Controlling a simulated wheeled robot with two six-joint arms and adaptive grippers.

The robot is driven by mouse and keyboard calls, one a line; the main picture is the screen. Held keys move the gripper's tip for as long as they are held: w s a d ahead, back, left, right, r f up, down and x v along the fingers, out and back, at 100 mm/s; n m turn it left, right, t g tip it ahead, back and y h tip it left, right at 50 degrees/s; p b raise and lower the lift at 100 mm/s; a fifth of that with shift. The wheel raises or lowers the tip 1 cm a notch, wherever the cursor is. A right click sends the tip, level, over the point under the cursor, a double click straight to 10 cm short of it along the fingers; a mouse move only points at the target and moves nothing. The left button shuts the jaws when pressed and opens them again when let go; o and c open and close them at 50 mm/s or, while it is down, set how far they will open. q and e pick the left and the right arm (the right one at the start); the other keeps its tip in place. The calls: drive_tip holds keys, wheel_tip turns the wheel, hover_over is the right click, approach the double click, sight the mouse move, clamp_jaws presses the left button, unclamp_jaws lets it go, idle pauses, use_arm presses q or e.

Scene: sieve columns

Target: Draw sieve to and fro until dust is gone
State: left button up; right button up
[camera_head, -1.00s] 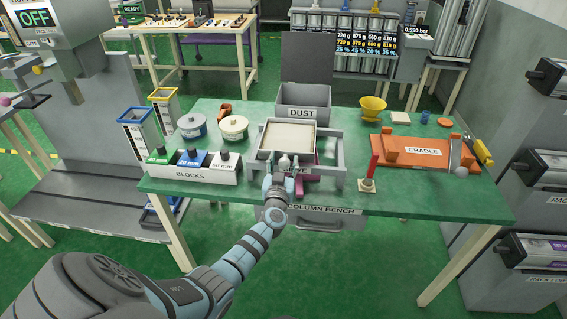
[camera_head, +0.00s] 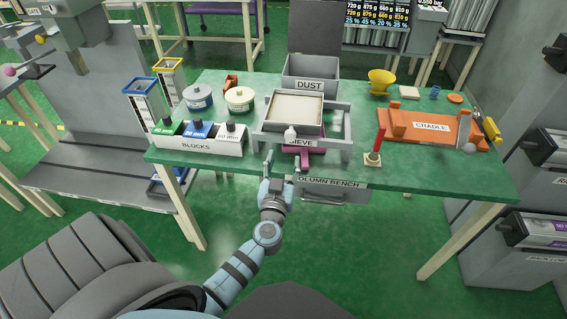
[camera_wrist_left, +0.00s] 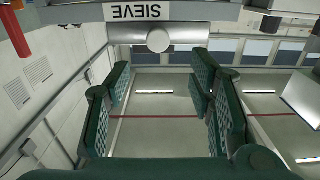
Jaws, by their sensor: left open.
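The sieve (camera_head: 300,97) is a square tray with a pale, cream-coloured surface, sitting in a grey frame (camera_head: 343,130) on the green bench. A whitish round knob (camera_head: 290,132) is at its front; it also shows in the left wrist view (camera_wrist_left: 158,40), below the upside-down SIEVE label. My left gripper (camera_head: 284,166) is open and empty at the bench's front edge, short of the knob and apart from it. In the left wrist view its two fingers (camera_wrist_left: 165,90) are spread, with the knob beyond them. I cannot make out dust on the sieve.
The grey DUST bin (camera_head: 310,85) stands behind the sieve. The BLOCKS box (camera_head: 198,146) and two round tubs are left of it. A red upright handle (camera_head: 380,139), the orange cradle (camera_head: 432,127) and a yellow funnel (camera_head: 381,80) are right. A magenta part (camera_head: 304,155) sits below the sieve's front.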

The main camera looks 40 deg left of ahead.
sight(290, 137)
use_arm(q)
drive_tip(key=b+x, duration=0.7)
drive_tip(key=x, duration=0.5)
drive_tip(key=shift+w+d+f+b, duration=0.1)
drive_tip(key=shift+b, duration=0.3)
drive_tip(key=shift+w, duration=0.2)
drive_tip(key=shift+c, duration=0.3)
clamp_jaws()
